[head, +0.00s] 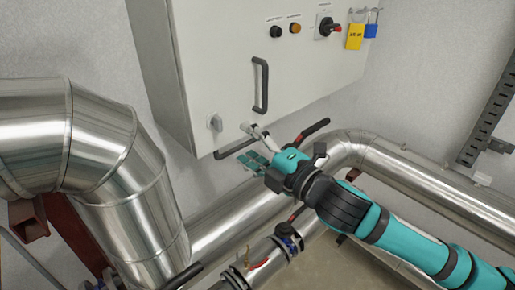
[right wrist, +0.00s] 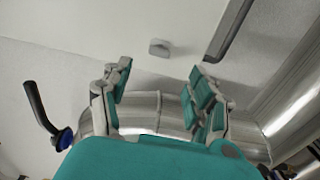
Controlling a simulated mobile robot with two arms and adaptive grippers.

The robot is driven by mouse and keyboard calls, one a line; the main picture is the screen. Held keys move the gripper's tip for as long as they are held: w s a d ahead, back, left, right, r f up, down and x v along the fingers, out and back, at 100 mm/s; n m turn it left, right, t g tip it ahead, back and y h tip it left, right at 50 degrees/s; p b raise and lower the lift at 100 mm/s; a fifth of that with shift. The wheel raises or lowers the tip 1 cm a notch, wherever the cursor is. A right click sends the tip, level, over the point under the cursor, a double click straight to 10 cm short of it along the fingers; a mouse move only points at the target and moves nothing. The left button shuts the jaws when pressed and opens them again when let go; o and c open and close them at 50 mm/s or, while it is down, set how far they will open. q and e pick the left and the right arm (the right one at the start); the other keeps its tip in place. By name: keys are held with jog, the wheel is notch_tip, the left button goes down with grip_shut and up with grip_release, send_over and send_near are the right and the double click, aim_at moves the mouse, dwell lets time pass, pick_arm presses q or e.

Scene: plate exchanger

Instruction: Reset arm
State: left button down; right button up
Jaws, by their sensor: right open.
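My right arm comes in from the lower right in the head view, teal and black. Its right gripper (head: 254,148) is in front of the lower edge of the grey cabinet (head: 215,60). In the right wrist view the two teal-padded fingers of the right gripper (right wrist: 162,82) are spread wide, with nothing between them. Steel pipe and the cabinet's pale surface show behind them. My left gripper is in neither view.
The cabinet has a black handle (head: 261,85), a rotary switch (head: 328,27) and a yellow tag (head: 355,37). A large steel pipe (head: 120,170) fills the left. A black lever (right wrist: 38,105) stands beside the gripper in the wrist view. A perforated rail (head: 490,115) is at right.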

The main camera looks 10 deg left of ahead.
jog(key=shift+v, duration=1)
